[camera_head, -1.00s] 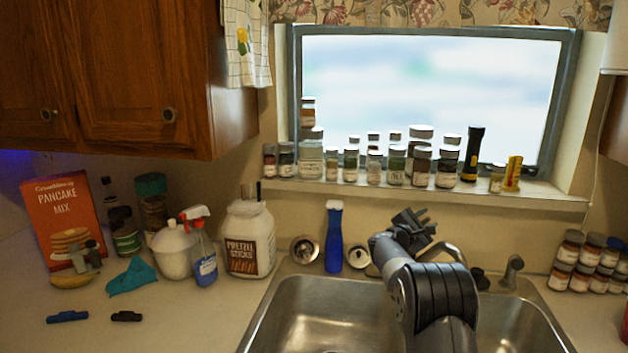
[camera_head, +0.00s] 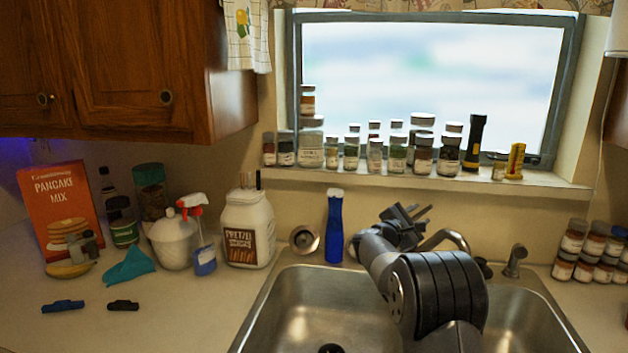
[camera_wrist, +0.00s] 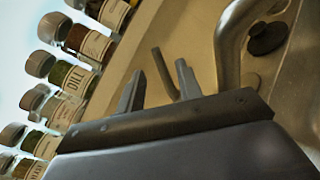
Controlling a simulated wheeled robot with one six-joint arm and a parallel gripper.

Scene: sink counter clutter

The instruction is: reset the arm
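My gripper (camera_head: 412,213) is raised over the back of the sink, in front of the faucet (camera_head: 445,238) and below the window sill. In the wrist view, the two fingers of my gripper (camera_wrist: 158,72) stand apart with nothing between them. My dark arm crosses the sink (camera_head: 300,310) and hides part of its divider and right basin. The wrist view also shows the faucet (camera_wrist: 228,45) close to the right of the fingers.
Several spice jars (camera_head: 397,153) and a flashlight (camera_head: 473,145) line the sill. A blue bottle (camera_head: 334,230) stands left of my gripper. A pretzel jar (camera_head: 247,228), spray bottle (camera_head: 203,248) and pancake mix box (camera_head: 62,212) crowd the left counter. More jars (camera_head: 590,250) are stacked at right.

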